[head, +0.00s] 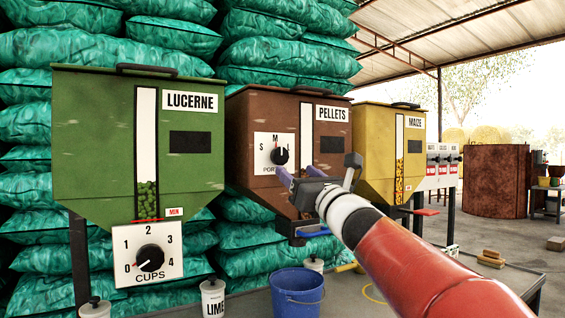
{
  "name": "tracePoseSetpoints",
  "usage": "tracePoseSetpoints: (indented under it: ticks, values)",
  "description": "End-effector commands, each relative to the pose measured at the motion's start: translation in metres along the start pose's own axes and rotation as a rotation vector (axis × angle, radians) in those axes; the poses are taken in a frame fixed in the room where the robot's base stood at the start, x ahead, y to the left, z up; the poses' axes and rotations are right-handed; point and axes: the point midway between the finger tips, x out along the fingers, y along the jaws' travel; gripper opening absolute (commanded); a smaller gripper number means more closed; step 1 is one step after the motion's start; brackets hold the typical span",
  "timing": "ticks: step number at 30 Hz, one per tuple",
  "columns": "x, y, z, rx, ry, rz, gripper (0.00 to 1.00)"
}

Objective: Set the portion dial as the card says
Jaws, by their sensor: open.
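The portion dial (280,156) is a black knob on a white plate on the front of the brown PELLETS hopper (240,135). The letters S and M show on the plate; its lower right is partly hidden by my gripper. I cannot read surely where the knob points. My gripper (320,170) is open and empty, in front of the hopper and just right of and below the dial. I cannot tell whether a finger touches the dial plate. No card with a written instruction can be made out.
A green LUCERNE hopper (80,150) with a CUPS dial (150,258) stands left; a yellow MAIZE hopper (375,130) stands right. A blue bucket (297,292) and a LIME container (213,298) sit below. Stacked green sacks (290,60) fill the back.

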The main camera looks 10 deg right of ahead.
Motion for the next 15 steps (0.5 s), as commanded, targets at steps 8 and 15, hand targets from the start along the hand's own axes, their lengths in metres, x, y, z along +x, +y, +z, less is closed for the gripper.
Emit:
tracePoseSetpoints:
  ticks: [8, 15]
  values:
    - [0.042, 0.001, 0.002, 0.002, 0.001, 0.000, 0.60]
    - [0.071, 0.001, 0.001, 0.002, 0.001, 0.000, 0.60]
